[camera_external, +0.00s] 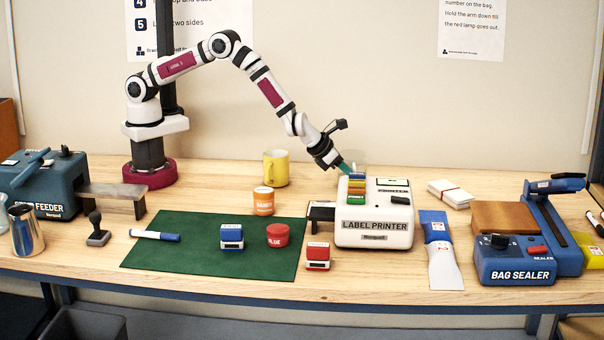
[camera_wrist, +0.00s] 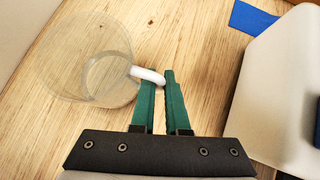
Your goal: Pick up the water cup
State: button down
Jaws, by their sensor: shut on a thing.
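The water cup (camera_wrist: 92,55) is a clear, see-through cup at the upper left of the wrist view, with a pale handle (camera_wrist: 148,75) on its right side. My gripper (camera_wrist: 158,80) has its green fingers shut on this handle. In the external view my gripper (camera_external: 344,167) reaches down behind the label printer. The cup (camera_external: 356,158) shows there only faintly, its lower part hidden by the printer. I cannot tell whether its base touches the table.
The label printer (camera_external: 374,228) stands close in front of my gripper. A yellow mug (camera_external: 277,172) and an orange tub (camera_external: 263,205) stand to the left. A white stack (camera_external: 449,194) lies to the right. Bare table (camera_external: 215,185) lies left of the mug.

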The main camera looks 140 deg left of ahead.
aim_at(353, 168)
jog(key=shift+r, duration=0.15)
jog(key=shift+r, duration=0.55)
notch_tip(353, 168, up, 3)
jog(key=shift+f, duration=0.1)
jog(key=w+d+r, duration=0.2)
jog(key=d+r, duration=0.4)
jog(key=d, duration=0.5)
jog(key=shift+d+r, duration=0.25)
jog(key=shift+r, duration=0.15)
dwell(2.2)
